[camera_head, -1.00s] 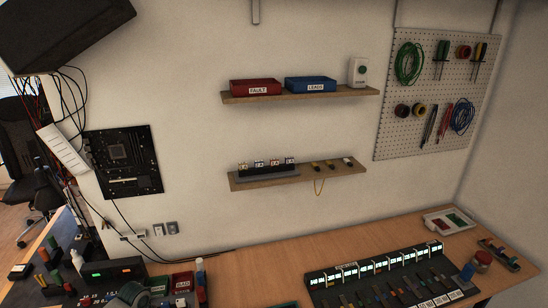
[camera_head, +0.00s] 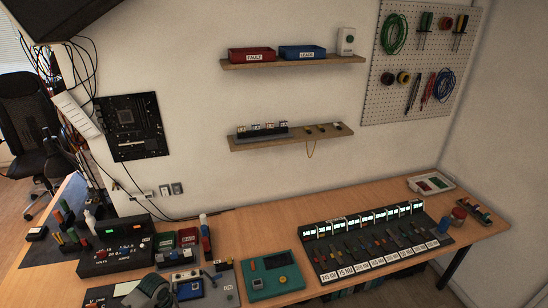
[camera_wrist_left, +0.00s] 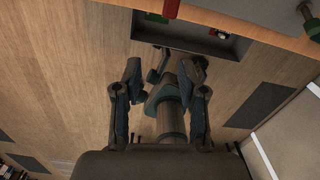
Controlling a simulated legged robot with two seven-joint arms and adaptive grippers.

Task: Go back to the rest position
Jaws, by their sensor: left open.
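My left gripper (camera_wrist_left: 160,92) is open in the left wrist view, with its two dark, blue-grey fingers apart. No object is gripped between the fingers. A grey jointed part with a rounded body shows beyond and between them; I cannot tell which part it is. In the head view, a rounded grey-green shape at the bottom left edge may be part of my own arm. No fingertips can be made out there. My right gripper is not in view.
The wooden bench (camera_head: 362,202) runs along the wall. It holds a black labelled module rack (camera_head: 340,275), a teal meter (camera_head: 271,276) and a black power box (camera_head: 116,257). Two shelves (camera_head: 292,142) and a pegboard (camera_head: 416,68) are on the wall. Bare wood lies behind the rack.

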